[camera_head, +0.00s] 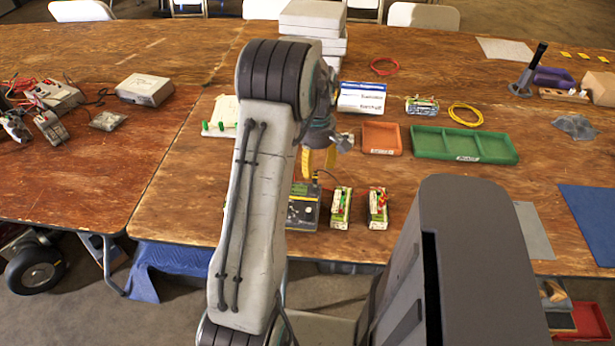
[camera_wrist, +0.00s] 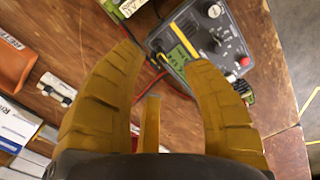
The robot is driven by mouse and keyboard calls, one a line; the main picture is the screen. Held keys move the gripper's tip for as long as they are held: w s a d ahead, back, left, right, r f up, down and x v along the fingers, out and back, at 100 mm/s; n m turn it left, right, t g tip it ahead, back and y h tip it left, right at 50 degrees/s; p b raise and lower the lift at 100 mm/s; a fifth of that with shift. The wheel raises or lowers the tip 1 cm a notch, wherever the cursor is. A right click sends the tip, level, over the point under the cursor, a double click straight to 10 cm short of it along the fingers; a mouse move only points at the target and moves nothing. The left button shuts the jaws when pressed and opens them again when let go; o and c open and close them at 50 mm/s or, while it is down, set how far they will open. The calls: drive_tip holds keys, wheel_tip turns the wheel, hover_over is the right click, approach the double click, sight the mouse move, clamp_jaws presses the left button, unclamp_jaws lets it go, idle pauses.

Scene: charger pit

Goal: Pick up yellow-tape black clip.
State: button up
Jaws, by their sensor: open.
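My gripper (camera_head: 318,160) points down over the table, its yellow fingers partly hidden behind my arm in the head view.
Two small green-and-white boxes (camera_head: 341,208) (camera_head: 377,208) stand right of the charger. Behind are an orange tray (camera_head: 382,138), a green tray (camera_head: 464,146) and a blue-white box (camera_head: 362,97). Meters and red leads lie on the left table. Bare wood lies right of the small boxes.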

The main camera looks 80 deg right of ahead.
sight(315, 181)
drive_tip(key=n, duration=0.4)
drive_tip(key=shift+f+n, duration=0.15)
drive_tip(key=shift+n, duration=0.35)
drive_tip(key=shift+d+f+p, duration=0.2)
drive_tip(key=shift+f+p, duration=0.15)
drive_tip(key=shift+f, duration=3.2)
drive_tip(key=shift+c, duration=0.4)
clamp_jaws()
